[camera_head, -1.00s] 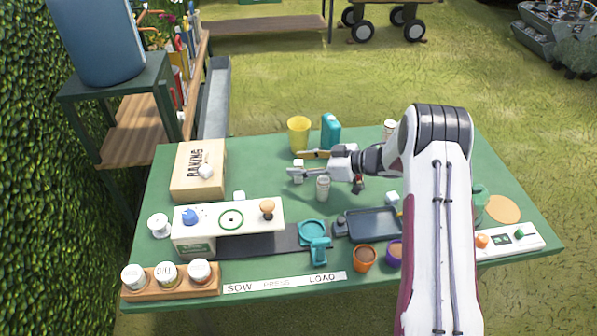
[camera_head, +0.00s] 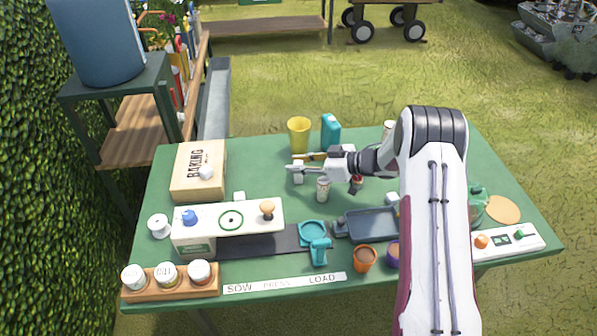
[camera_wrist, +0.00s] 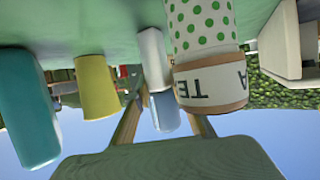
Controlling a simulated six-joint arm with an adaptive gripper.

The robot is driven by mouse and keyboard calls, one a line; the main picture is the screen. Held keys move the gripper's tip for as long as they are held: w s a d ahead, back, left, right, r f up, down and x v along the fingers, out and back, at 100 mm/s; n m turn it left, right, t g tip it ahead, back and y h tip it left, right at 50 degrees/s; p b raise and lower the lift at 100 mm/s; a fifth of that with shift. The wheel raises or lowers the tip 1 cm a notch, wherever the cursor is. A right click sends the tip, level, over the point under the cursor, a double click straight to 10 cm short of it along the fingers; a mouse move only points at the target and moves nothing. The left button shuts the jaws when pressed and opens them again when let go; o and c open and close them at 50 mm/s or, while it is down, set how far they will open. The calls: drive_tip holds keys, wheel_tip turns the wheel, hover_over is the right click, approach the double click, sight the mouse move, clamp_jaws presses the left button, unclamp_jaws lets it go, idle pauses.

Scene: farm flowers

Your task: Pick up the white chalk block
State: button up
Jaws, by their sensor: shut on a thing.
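The white chalk block (camera_head: 298,178) is at my gripper's fingertips, over the back middle of the green table. My gripper (camera_head: 297,170) reaches in from the right and is shut on the block, with its fingers on either side. In the wrist view a pale upright block (camera_wrist: 154,65) shows between the two fingers. From these frames I cannot tell whether its underside touches the table.
A spotted tea tin (camera_head: 323,189) stands close in front of my gripper. A yellow cup (camera_head: 298,134) and a teal box (camera_head: 330,131) stand behind it. A wooden box (camera_head: 190,187) is to the left. Table surface between box and gripper is clear.

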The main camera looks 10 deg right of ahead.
drive_tip(key=shift+r, duration=0.15)
drive_tip(key=shift+r, duration=4.9)
